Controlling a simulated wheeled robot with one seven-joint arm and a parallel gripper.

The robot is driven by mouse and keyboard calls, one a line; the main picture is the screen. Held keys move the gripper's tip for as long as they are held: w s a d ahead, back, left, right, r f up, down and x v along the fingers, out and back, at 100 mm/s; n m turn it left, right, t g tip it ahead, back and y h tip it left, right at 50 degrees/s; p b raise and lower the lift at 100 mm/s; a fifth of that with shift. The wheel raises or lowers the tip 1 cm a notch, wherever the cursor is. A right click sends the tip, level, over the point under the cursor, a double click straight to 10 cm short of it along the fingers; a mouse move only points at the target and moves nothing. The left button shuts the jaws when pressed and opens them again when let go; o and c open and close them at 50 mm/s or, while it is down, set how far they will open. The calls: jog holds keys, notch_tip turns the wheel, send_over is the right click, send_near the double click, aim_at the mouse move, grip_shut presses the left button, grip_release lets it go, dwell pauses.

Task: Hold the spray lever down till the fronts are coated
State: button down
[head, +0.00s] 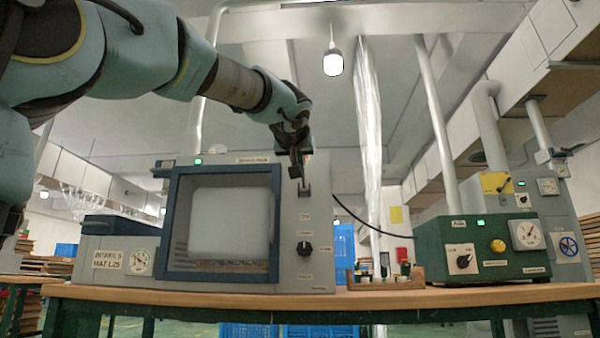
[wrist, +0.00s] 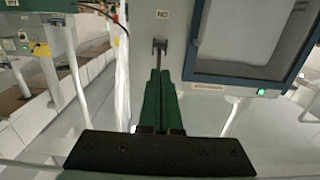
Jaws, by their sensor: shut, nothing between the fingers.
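The spray booth (head: 240,288) stands on the bench, with a dark blue framed window (head: 228,225) that shows a pale grey, rounded area. A low brownish strip shows along the window's bottom; I cannot make out the fronts or their coating. The spray lever (head: 304,190) is at the top of the panel right of the window. It also shows in the wrist view as a small dark forked piece (wrist: 159,46). My gripper (head: 296,172) is at the lever, its green fingers (wrist: 160,72) shut together with nothing between them. The tips lie at the lever's end; contact is unclear.
A dark knob (head: 304,249) sits lower on the same panel. A green control box (head: 482,250) with a yellow button and a gauge stands at the right. Small bottles in a wooden rack (head: 386,276) stand between them. A black cable runs behind.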

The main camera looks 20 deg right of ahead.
jog(key=shift+v, duration=1)
jog(key=shift+f, duration=0.2)
